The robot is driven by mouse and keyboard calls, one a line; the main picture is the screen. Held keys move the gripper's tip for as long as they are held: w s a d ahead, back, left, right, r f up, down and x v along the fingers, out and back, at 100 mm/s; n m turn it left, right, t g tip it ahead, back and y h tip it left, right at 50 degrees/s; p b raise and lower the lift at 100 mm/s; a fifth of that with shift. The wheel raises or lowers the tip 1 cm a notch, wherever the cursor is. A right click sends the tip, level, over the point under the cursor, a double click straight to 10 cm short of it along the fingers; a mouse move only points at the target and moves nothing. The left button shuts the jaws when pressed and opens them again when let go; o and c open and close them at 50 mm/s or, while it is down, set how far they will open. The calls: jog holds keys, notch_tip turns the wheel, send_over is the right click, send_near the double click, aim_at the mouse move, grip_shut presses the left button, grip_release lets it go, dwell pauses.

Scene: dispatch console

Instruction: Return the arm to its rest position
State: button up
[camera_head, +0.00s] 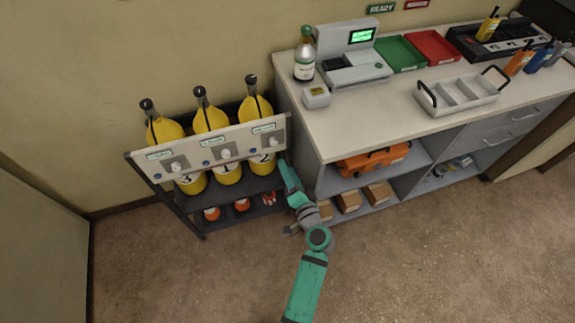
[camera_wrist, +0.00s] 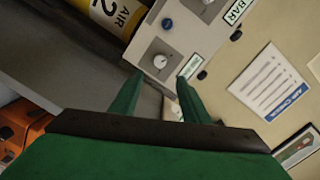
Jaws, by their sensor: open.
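My green arm (camera_head: 305,285) reaches up from the bottom of the head view toward the right end of the cylinder rack. My gripper (camera_wrist: 158,85) shows in the wrist view with its two green fingers apart and nothing between them. Its fingertips are near a panel with a white knob (camera_wrist: 160,61) and a small label; I cannot tell whether they touch it. In the head view the fingertips are hard to make out beside the rack's right edge.
A dark rack (camera_head: 190,212) holds yellow cylinders behind a white knob panel (camera_head: 205,148). The counter (camera_head: 385,125) stands close on the right, with an orange case (camera_head: 372,160) and boxes on its shelves. The brown floor (camera_head: 420,255) in front is clear.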

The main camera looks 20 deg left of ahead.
jog(key=s+d+f+h, duration=0.3)
jog(key=s+d+h, duration=0.15)
jog(key=s, duration=0.55)
jog(key=s+d+f+h, duration=0.4)
jog(key=s+d, duration=0.1)
jog(key=s, duration=0.5)
jog(key=s+d+r+n+t+h, duration=0.1)
jog(key=s+d+r+n, duration=0.1)
jog(key=s+r, duration=0.5)
jog(key=s+d+r+n, duration=0.2)
jog(key=s+r+n, duration=0.1)
jog(key=s+r, duration=0.4)
jog(key=shift+s+t+h, duration=0.35)
jog(key=shift+s+t, duration=0.05)
jog(key=shift+s, duration=0.85)
jog(key=shift+d+r, duration=0.1)
